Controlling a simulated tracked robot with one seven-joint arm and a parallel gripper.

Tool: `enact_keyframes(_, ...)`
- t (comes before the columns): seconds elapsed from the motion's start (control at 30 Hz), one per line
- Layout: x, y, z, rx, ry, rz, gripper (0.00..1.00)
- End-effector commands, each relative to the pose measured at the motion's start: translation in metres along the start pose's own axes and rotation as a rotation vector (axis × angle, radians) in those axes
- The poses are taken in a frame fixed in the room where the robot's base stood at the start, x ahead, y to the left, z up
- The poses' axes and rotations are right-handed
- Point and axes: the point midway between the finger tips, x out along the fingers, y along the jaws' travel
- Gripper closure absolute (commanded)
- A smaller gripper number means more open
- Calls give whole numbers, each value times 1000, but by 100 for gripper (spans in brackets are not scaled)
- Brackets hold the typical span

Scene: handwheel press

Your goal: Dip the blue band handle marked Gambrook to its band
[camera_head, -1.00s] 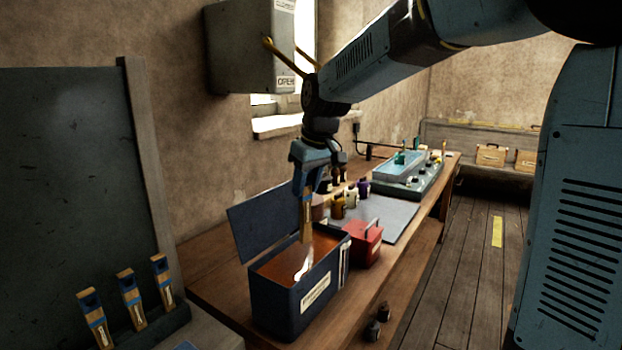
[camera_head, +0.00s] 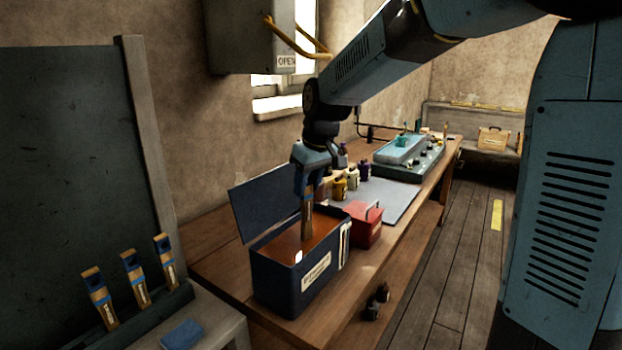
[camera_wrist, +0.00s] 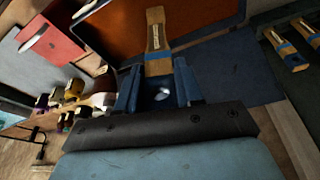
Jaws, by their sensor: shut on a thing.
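My gripper (camera_head: 307,186) is shut on a wooden handle (camera_head: 306,222) with a blue band, which points down over the open dark blue tank (camera_head: 290,291). The handle (camera_wrist: 155,32) shows between the fingers (camera_wrist: 158,80) in the wrist view, with its blue band (camera_wrist: 158,55) just beyond the fingertips and a pale label farther out. The label is too small to read. Orange-brown liquid (camera_head: 274,250) fills the tank. The handle's lower end looks at or in the liquid; how deep I cannot tell. The band stands clear above it.
The tank's lid (camera_head: 262,203) stands open behind it. A red box (camera_head: 362,226) sits close to its right, with several small bottles (camera_head: 352,180) beyond. Several similar blue-banded handles (camera_head: 135,279) stand in a rack at the left. A blue block (camera_head: 181,334) lies near it.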

Motion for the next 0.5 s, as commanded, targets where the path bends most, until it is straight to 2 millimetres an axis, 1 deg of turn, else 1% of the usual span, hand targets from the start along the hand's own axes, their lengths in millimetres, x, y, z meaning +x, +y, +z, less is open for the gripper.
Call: enact_keyframes(0.5,25,0,8,0,-2,-1,86)
